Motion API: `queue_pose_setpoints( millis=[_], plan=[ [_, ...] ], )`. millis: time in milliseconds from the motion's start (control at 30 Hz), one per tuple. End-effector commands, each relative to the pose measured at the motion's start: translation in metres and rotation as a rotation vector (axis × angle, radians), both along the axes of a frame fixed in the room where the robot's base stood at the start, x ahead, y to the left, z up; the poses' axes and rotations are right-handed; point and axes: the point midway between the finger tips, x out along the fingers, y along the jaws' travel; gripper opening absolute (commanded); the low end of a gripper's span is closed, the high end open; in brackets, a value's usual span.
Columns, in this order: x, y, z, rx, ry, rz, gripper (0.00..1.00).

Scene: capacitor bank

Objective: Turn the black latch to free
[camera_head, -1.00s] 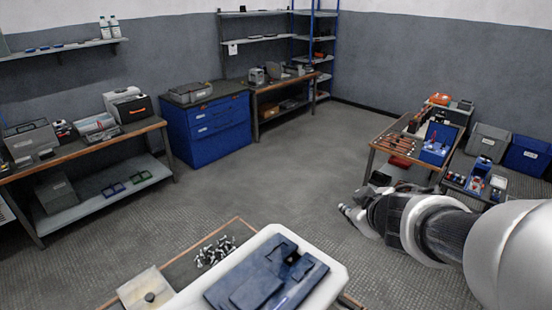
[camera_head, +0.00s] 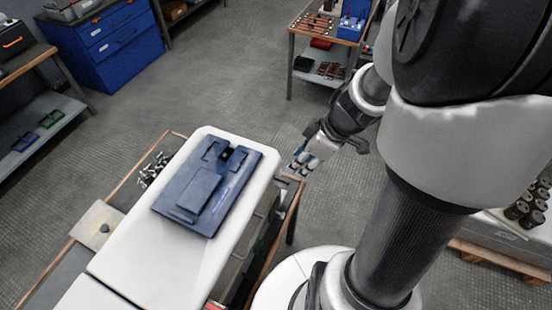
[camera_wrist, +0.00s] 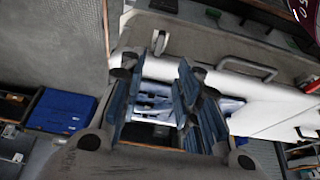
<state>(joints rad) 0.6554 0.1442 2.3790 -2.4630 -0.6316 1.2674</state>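A dark blue panel (camera_head: 222,200) lies on a white top (camera_head: 145,240) in the head view. A small black part (camera_head: 226,153) sits near the panel's far edge; it may be the black latch, but it is too small to tell its setting. My gripper (camera_head: 302,163) is to the right of the panel, beyond the white top's edge and apart from it. In the wrist view, my gripper (camera_wrist: 165,100) has its two blue-padded fingers spread, with nothing held between them. The latch cannot be made out in the wrist view.
A table with tools (camera_head: 315,25) and a blue cabinet (camera_head: 110,35) stand farther back. The wrist view shows a white casing with grey handles (camera_wrist: 247,67).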

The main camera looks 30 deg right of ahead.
Motion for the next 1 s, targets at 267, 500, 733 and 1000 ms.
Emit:
queue_pose_setpoints(
  millis=[267, 500, 733, 1000],
  plan=[
    [0.019, 0.015, -0.063, -0.001, 0.000, 0.004, 0.31],
    [0.030, 0.023, -0.093, -0.002, -0.002, 0.001, 0.31],
    [0.033, 0.025, -0.100, -0.002, -0.002, 0.001, 0.31],
    [0.033, 0.025, -0.099, -0.002, -0.002, 0.001, 0.28]
  ],
)
